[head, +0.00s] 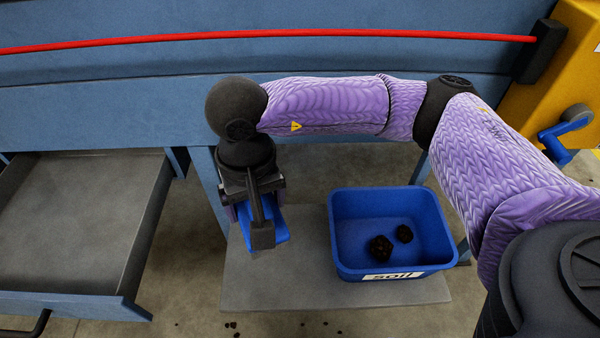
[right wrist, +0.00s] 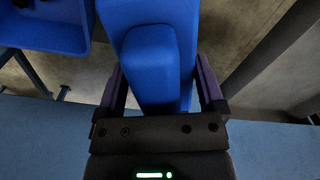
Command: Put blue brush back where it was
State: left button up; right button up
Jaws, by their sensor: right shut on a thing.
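The blue brush (right wrist: 157,75) fills the middle of the right wrist view. My right gripper (right wrist: 162,95) is shut on it, with a finger on each side of its handle. In the head view my right arm reaches in from the right, and its gripper (head: 257,220) points down over the left part of a grey shelf. Part of the brush (head: 275,226) shows there beside the fingers, left of a blue bin. The rest of the brush is hidden by the gripper. I cannot tell whether the brush touches the shelf. My left gripper is not in view.
The blue bin (head: 343,262), labelled "soil", stands on the grey shelf (head: 300,292) and holds two dark clods. An open grey drawer (head: 75,225) is at the left. A red bar (head: 300,35) runs along the blue machine (head: 100,110). Dark crumbs lie on the floor.

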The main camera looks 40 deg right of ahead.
jog(key=w+f+m+b, duration=0.1)
jog(key=f+b, duration=0.3)
jog(key=f, duration=0.3)
jog(key=f+m+b, duration=0.2)
jog(key=f+b, duration=0.3)
jog(key=f, duration=0.3)
jog(key=w+f+m+b, duration=0.1)
jog(key=f+b, duration=0.3)
jog(key=f, duration=0.4)
jog(key=shift+w+d+f, duration=0.25)
jog(key=shift+w+d, duration=0.05)
jog(key=shift+d, duration=0.05)
jog(key=shift+f+b, duration=0.4)
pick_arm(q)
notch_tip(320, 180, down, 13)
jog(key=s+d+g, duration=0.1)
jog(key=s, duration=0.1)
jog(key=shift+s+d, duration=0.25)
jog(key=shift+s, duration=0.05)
pick_arm(e)
jog(key=shift+r, duration=0.1)
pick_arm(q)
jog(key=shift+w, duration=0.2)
